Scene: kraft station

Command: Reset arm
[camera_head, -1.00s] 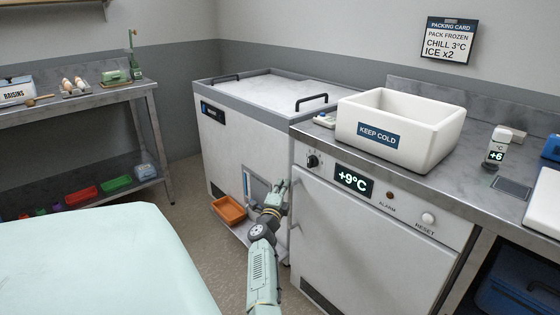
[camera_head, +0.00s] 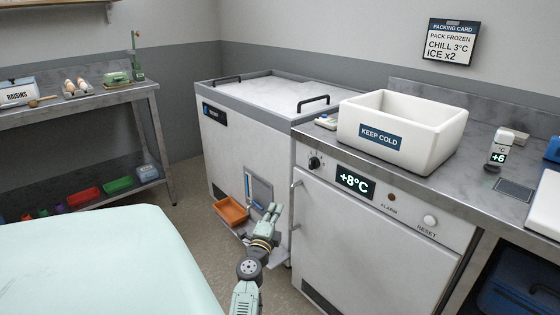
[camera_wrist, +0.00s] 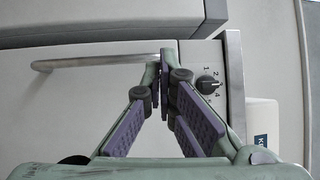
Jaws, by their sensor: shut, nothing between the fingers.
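My gripper (camera_head: 272,211) is shut and empty in the head view, in front of the gap between the chest freezer (camera_head: 226,155) and the white fridge unit (camera_head: 370,235). It also shows in the wrist view (camera_wrist: 164,62), with its fingertips together. There the fingertips overlap the line of sight to a metal bar handle (camera_wrist: 95,62) and sit left of a numbered dial (camera_wrist: 208,85). I cannot tell whether they touch anything. The fridge display (camera_head: 354,182) reads +8°C.
A white KEEP COLD box (camera_head: 425,125) stands on the steel counter (camera_head: 463,165). An orange tray (camera_head: 230,210) is low at the freezer's front. A pale green rounded surface (camera_head: 95,265) fills the lower left. Some floor (camera_head: 190,195) is clear between.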

